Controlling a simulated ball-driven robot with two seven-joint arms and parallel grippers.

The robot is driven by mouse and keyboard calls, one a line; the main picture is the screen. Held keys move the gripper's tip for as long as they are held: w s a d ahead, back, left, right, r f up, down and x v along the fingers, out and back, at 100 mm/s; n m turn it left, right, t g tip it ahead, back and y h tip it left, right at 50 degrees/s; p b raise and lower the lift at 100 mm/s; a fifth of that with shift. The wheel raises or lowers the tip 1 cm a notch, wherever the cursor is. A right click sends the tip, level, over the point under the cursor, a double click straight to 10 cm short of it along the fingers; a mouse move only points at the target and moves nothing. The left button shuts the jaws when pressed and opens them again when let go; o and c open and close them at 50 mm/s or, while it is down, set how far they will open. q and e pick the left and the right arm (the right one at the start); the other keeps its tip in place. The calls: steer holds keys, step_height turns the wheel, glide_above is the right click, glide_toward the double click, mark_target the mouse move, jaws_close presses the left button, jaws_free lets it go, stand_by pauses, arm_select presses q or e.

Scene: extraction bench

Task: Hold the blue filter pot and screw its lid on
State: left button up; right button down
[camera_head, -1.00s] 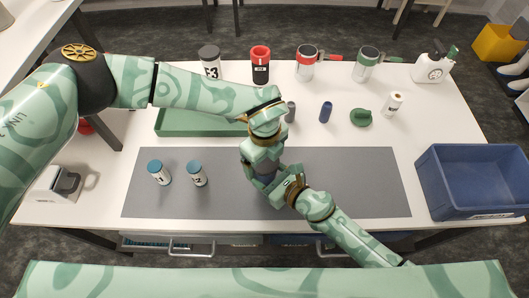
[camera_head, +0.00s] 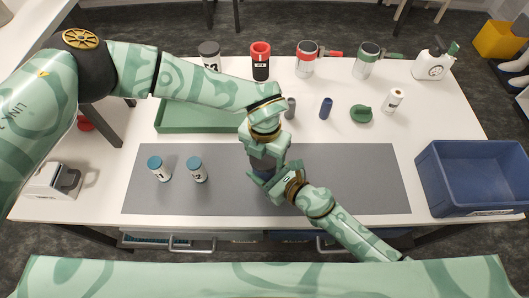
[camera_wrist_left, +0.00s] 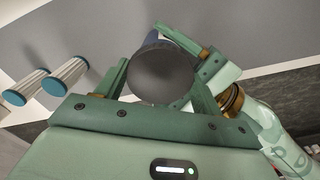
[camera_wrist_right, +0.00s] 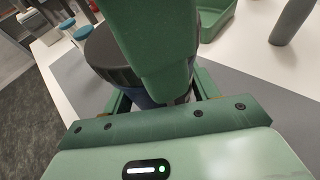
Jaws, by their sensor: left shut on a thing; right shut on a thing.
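The blue filter pot (camera_head: 262,172) stands over the grey mat, mostly hidden between my grippers. Its dark grey lid (camera_wrist_left: 162,75) shows as a round dome between the left fingers; in the right wrist view the lid (camera_wrist_right: 105,58) sits at the top of the pot (camera_wrist_right: 140,97). I cannot tell how far it is threaded. My left gripper (camera_head: 263,152) is shut on the lid from above. My right gripper (camera_head: 266,178) is shut on the pot body, lower and from the front right.
The grey mat (camera_head: 340,180) is clear to the right. Two small blue-capped jars (camera_head: 159,168) (camera_head: 197,169) stand on its left. A green tray (camera_head: 190,122) lies behind; a blue crate (camera_head: 475,180) is at right. Several cups and bottles line the back.

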arm_select(q)
steer(key=m, duration=0.6)
steer(key=shift+m, duration=0.4)
steer(key=m, duration=0.3)
steer(key=shift+m, duration=0.3)
steer(key=m, duration=1.2)
steer(key=shift+m, duration=0.3)
steer(key=o, duration=1.2)
steer(key=shift+c, duration=0.2)
step_height(320, 180, up, 12)
